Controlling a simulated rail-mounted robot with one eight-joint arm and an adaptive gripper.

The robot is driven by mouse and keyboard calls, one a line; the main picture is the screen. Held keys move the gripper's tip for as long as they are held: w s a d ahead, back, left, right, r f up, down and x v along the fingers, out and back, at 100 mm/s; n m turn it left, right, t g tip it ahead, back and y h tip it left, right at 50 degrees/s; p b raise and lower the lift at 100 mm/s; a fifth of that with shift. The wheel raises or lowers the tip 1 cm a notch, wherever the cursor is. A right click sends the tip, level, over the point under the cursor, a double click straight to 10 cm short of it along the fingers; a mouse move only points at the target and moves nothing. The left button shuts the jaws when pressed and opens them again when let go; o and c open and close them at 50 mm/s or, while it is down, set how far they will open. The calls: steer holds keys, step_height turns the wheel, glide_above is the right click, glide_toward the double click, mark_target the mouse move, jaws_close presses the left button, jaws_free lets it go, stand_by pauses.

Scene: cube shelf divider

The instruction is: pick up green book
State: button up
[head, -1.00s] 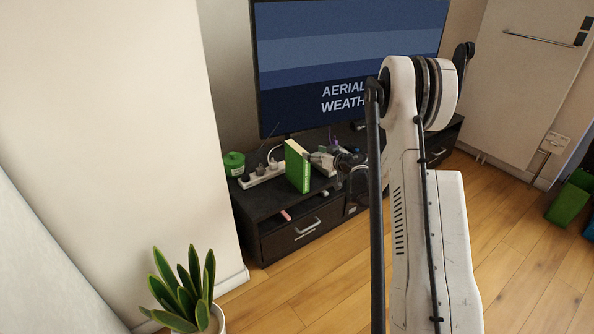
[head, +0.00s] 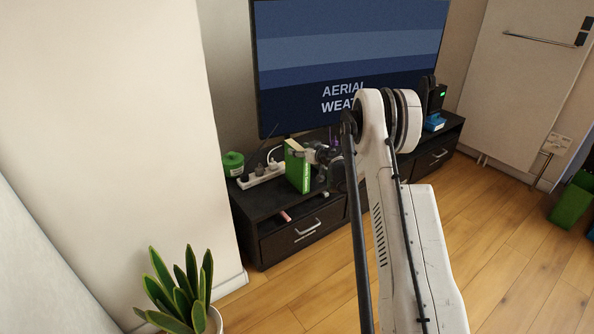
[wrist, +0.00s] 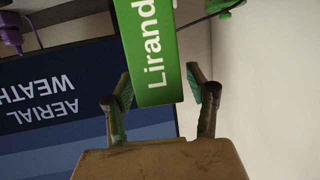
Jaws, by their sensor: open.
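The green book (head: 297,168) stands upright on the dark TV cabinet (head: 262,208) near its left end, its green spine facing the room. In the wrist view the spine of the green book (wrist: 150,48) shows white lettering. My gripper (wrist: 163,84) is open, with one finger on each side of the lower picture end of the spine. The book's end lies between the fingertips, and I see no clear contact. In the head view my gripper (head: 310,158) is at the right side of the book, partly hidden by my arm.
A white power strip (head: 262,175) and a green round container (head: 233,164) stand left of the book. The television (head: 345,50) rises behind. A small pinkish item (head: 285,216) lies at the cabinet's front edge. A potted plant (head: 185,290) stands on the floor at lower left.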

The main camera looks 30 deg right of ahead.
steer(key=shift+x, duration=1.15)
jaws_close()
